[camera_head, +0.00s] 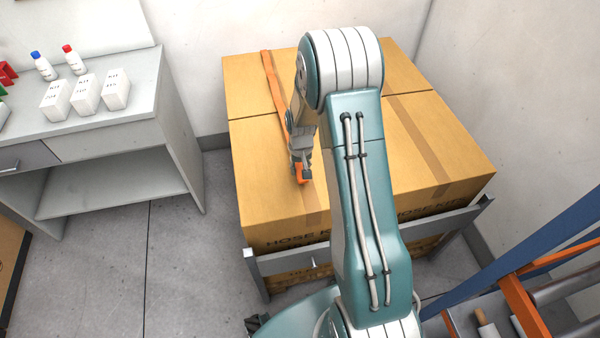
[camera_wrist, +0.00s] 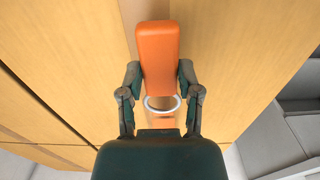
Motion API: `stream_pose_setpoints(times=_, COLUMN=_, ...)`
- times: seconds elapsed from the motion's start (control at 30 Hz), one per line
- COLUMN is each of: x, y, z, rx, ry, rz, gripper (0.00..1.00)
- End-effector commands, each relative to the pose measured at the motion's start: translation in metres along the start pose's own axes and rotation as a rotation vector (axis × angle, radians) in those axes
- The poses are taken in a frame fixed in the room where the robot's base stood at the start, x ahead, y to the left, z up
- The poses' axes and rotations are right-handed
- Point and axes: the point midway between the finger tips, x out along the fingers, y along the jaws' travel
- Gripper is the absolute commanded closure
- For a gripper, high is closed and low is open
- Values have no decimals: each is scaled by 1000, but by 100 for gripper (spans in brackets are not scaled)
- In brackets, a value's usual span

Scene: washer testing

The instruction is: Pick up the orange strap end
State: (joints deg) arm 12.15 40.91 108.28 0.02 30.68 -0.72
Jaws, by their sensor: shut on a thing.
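The orange strap (camera_head: 273,82) runs over the top of the left cardboard box from its far edge. Its orange end (camera_head: 303,174) shows just under my gripper (camera_head: 300,165), above the front part of the box top. In the wrist view the orange strap end (camera_wrist: 158,60) is a thick block standing between the two fingers of my gripper (camera_wrist: 160,80). The fingers touch it on both sides and are shut on it. A white ring (camera_wrist: 162,103) shows at its near end. My arm hides part of the strap and boxes.
Large cardboard boxes (camera_head: 440,170) fill the platform with a grey front rail (camera_head: 285,262). A grey bench (camera_head: 120,122) with white cartons (camera_head: 87,95) and two bottles stands at left. A blue and orange rack (camera_head: 525,300) is at lower right. Walls close off the back.

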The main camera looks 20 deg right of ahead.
Motion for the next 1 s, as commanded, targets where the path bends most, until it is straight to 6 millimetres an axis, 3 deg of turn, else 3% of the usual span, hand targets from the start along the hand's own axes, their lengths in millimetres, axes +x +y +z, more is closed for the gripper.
stream_pose_setpoints(times=0.5, x=-56, y=4, z=46, rx=1, ry=1, rz=0, gripper=100)
stream_pose_setpoints(times=1.0, x=-84, y=8, z=112, rx=0, ry=-1, rz=0, gripper=100)
